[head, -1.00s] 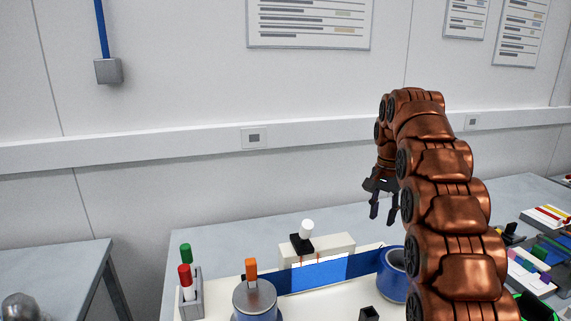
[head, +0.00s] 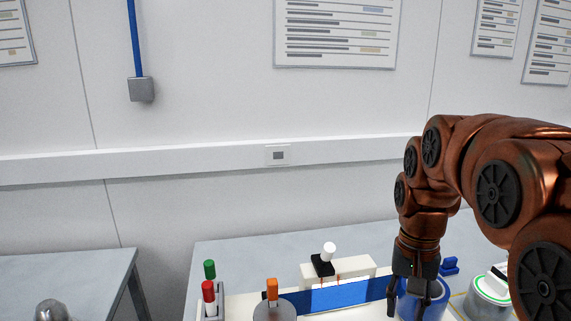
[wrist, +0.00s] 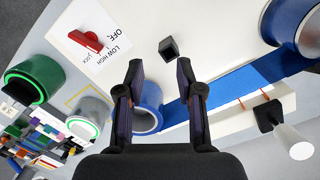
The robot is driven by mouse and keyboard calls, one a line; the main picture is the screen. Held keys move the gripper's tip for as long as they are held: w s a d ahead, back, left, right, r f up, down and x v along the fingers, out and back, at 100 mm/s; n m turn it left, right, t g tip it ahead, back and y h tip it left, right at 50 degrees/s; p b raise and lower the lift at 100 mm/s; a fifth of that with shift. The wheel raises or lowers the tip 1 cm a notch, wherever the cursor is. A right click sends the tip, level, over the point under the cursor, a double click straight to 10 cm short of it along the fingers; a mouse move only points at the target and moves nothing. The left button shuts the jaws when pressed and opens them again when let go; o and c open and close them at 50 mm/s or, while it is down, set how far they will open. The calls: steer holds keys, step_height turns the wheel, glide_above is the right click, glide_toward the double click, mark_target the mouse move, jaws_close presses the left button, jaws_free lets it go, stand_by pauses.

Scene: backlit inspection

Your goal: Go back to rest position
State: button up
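My gripper (head: 407,300) points down over the right part of the white bench fixture in the head view. In the wrist view my gripper (wrist: 160,75) has its two dark fingers apart, with nothing between them. The blue cylinder (wrist: 148,118) on the right of the fixture shows partly behind the left finger. In the head view this blue cylinder (head: 436,303) is partly covered by the gripper.
A blue strip (head: 345,295) runs across the fixture. Red, green and orange-capped markers (head: 209,270) stand at the left. A red switch (wrist: 90,40) on a white panel and a small black post (wrist: 169,49) show in the wrist view.

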steer(key=s+a+f+n+p, duration=0.1)
steer(key=s+f+n, duration=0.1)
steer(key=s, duration=0.8)
steer(key=s+a+f+n+p, duration=0.1)
steer(key=s+f, duration=0.4)
steer(key=s, duration=0.6)
steer(key=shift+a+n+g, duration=0.4)
steer(key=shift+a+n, duration=0.25)
steer(key=shift+n, duration=0.05)
